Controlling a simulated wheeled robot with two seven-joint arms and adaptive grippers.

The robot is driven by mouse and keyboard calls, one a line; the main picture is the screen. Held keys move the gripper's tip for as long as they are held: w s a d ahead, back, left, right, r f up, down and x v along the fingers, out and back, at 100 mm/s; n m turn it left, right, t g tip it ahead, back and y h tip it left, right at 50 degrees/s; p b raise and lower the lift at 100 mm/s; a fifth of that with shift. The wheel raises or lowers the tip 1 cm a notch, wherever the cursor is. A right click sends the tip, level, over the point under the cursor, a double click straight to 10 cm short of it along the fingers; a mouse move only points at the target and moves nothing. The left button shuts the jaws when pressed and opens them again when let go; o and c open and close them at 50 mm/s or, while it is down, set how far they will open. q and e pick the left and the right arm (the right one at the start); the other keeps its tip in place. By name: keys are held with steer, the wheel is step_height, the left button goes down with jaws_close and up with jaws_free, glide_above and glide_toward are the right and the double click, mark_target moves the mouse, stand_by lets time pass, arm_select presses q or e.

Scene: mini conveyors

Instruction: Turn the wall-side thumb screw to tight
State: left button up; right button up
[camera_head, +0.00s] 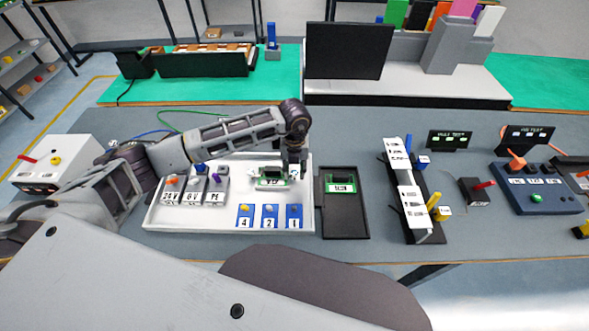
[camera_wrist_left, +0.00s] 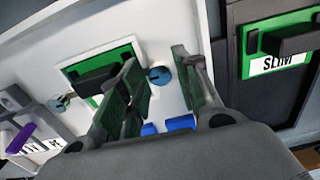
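A white panel (camera_head: 181,222) lies on the table with a green-framed unit (camera_head: 271,180) on it. A small round thumb screw (camera_wrist_left: 160,76), grey-blue, shows beside this unit in the left wrist view, between my fingers. A second small screw (camera_wrist_left: 58,103) shows at the unit's other side. I cannot tell which of them is called wall-side. My left gripper (camera_wrist_left: 156,64) is open, its two fingers on either side of the first screw with visible gaps; contact is not visible. In the head view this gripper (camera_head: 294,163) points down at the unit's right end. My right gripper is not in view.
A black unit marked SLOW (camera_wrist_left: 280,60) stands just right of the panel. Blue number tags (camera_head: 269,216) and several labelled blocks (camera_head: 193,190) sit on the panel. A black strip with white labels (camera_head: 411,200) and a blue control box (camera_head: 541,201) stand further right.

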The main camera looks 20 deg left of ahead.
mark_target(294, 172)
arm_select(q)
steer(key=shift+o, duration=0.4)
step_height(294, 172, up, 12)
stand_by(0.7)
stand_by(0.6)
